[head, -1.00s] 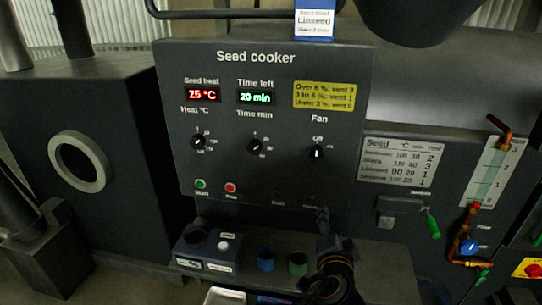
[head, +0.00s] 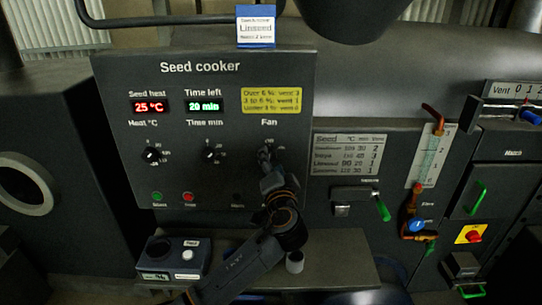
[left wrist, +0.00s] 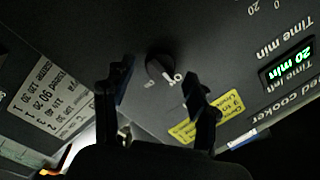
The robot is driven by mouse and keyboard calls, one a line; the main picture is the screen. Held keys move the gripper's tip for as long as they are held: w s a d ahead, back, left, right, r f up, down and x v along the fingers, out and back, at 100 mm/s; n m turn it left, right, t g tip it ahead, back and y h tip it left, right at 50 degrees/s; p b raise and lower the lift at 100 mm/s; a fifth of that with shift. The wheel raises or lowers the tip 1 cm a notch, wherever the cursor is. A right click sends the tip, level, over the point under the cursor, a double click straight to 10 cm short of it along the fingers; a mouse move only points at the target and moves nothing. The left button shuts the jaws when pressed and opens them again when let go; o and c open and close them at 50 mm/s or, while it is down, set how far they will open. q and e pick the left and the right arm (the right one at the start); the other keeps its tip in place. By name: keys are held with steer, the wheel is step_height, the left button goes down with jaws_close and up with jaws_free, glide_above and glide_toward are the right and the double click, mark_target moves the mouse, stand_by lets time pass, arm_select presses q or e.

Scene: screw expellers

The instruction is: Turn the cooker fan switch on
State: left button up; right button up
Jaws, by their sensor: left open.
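The dark Seed cooker panel (head: 225,150) carries the fan switch, a black rotary knob under the label "Fan". In the head view my left gripper (head: 267,158) is in front of this knob and hides most of it. In the left wrist view the fan switch (left wrist: 160,69) shows between and just beyond the two fingertips of my left gripper (left wrist: 155,90). The gripper is open, with one finger on each side of the knob and nothing held. I cannot tell whether a finger touches it. My right gripper is not in view.
The heat knob (head: 151,155) and time knob (head: 210,154) are to the left on the panel. Below is a shelf (head: 335,275) with a small tester box (head: 172,258) and a grey cup (head: 295,262). A green-handled lever (head: 383,211) is at the right.

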arm_select(q)
steer(key=shift+w, duration=0.65)
steer(key=shift+w+a, duration=0.1)
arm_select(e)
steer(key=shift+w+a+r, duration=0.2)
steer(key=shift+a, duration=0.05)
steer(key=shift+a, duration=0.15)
arm_select(q)
steer(key=c, duration=1.1)
steer(key=shift+c, duration=0.2)
